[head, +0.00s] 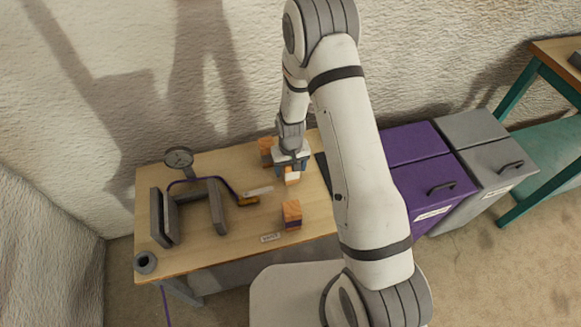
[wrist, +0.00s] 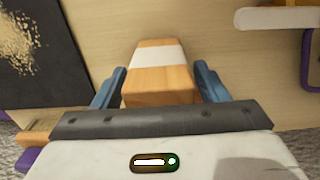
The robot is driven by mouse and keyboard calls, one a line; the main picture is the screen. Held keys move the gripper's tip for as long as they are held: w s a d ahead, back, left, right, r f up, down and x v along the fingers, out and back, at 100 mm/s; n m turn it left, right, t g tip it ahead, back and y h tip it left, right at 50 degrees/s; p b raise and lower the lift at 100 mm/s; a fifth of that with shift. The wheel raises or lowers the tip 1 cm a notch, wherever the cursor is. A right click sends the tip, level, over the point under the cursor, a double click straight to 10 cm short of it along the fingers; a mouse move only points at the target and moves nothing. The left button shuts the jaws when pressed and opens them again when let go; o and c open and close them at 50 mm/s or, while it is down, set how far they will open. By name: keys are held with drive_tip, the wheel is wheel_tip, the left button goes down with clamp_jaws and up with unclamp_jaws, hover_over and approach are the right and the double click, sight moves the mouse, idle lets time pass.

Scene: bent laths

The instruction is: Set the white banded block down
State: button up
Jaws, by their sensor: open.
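The white banded block (wrist: 158,58) is an orange-brown wooden block with a white band around it. In the wrist view it stands between the two blue fingers of my gripper (wrist: 158,88). The fingers are apart, with a narrow gap visible on each side of the block. In the head view my gripper (head: 291,172) is low over the wooden table, and part of the block (head: 292,178) shows below it. The block appears to rest on the table top (head: 225,245), but its underside is hidden.
Left are a handled tool (head: 250,199), grey upright plates (head: 217,206) and a dial gauge (head: 179,158). A dark speckled sheet (wrist: 38,55) lies beside the block.

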wheel_tip(320, 180, up, 12)
drive_tip(key=shift+r+b, duration=0.15)
drive_tip(key=shift+b, duration=0.25)
drive_tip(key=s+d+r+m+t, duration=0.1)
drive_tip(key=s+d+r, duration=0.25)
drive_tip(key=r, duration=0.45)
drive_tip(key=s+d+r, duration=0.3)
drive_tip(key=s+r, duration=0.2)
drive_tip(key=r, duration=0.3)
drive_tip(key=s+d+r, duration=0.2)
drive_tip(key=s+r, duration=0.1)
drive_tip(key=s, duration=0.3)
drive_tip(key=s+d+r+m+t, duration=0.1)
drive_tip(key=s+d+r, duration=0.1)
drive_tip(key=s+r, duration=0.2)
drive_tip(key=s, duration=0.3)
drive_tip(key=shift+t, duration=0.3)
drive_tip(key=shift+c, duration=0.6)
